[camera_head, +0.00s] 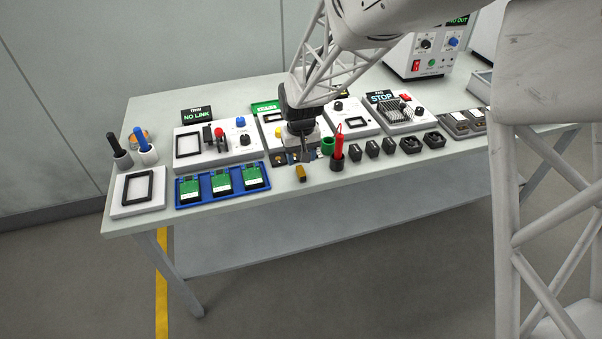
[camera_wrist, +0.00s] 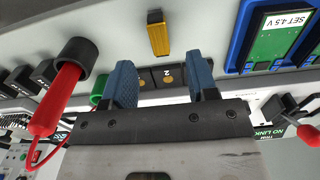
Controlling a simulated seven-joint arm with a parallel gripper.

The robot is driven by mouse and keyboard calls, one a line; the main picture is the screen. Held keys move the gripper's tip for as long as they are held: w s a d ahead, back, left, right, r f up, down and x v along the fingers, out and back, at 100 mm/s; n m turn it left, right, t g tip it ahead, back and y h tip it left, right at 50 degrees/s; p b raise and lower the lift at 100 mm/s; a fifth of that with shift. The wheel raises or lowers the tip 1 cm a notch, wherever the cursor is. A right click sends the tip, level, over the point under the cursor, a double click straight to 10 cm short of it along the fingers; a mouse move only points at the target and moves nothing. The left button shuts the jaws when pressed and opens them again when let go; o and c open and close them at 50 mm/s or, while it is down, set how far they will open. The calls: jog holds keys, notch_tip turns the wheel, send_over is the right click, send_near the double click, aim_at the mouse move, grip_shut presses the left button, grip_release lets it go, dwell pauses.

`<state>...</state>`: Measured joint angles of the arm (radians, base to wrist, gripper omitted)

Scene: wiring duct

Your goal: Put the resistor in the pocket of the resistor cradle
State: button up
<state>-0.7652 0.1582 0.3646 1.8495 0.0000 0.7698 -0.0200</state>
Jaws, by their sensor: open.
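The resistor appears to be the small gold block (camera_head: 300,173) lying alone on the table near the front edge. In the wrist view the gold block (camera_wrist: 158,36) lies just beyond my fingertips, apart from them. My gripper (camera_head: 305,156) is open and points down, a little behind the block. In the wrist view my gripper (camera_wrist: 163,72) has two blue fingers spread with nothing held between them. Dark tiles with gold marks (camera_wrist: 168,74), one marked 2, show between the fingers. I cannot tell which part is the resistor cradle; my gripper covers part of that area.
A red probe (camera_head: 338,146) stands in a black holder right of the gripper, beside a green cup (camera_head: 327,145). Several black blocks (camera_head: 371,150) stand farther right. A blue tray (camera_head: 178,203) with green boards lies left. A strip of bare tabletop runs along the front.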

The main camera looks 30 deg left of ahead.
aim_at(301, 170)
jog(key=shift+f, duration=0.1)
jog(key=shift+f, duration=2.45)
jog(key=shift+c, duration=0.4)
grip_shut()
jog(key=shift+r, duration=0.1)
